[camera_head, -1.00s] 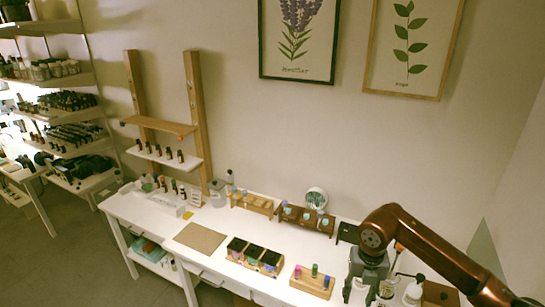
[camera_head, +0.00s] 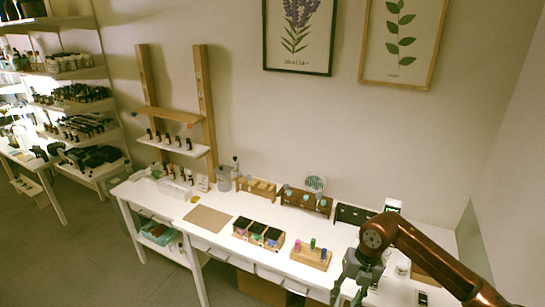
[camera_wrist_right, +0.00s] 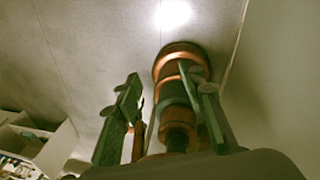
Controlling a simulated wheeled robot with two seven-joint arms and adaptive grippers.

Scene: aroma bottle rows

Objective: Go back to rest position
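My right gripper (camera_head: 345,292) hangs at the end of a copper arm over the front right part of the white table (camera_head: 225,240). In the right wrist view my right gripper (camera_wrist_right: 165,110) has its two green fingers apart, with nothing seen held between them. A copper and dark arm part of mine shows behind the fingers. My left gripper is not in view.
On the table are a wooden tray of dark-topped boxes (camera_head: 240,233), a wooden block with coloured tubes (camera_head: 300,257), a bottle rack (camera_head: 290,202) and a brown mat (camera_head: 207,220). Shelves (camera_head: 75,105) stand at the left. The floor (camera_head: 95,260) before the table is clear.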

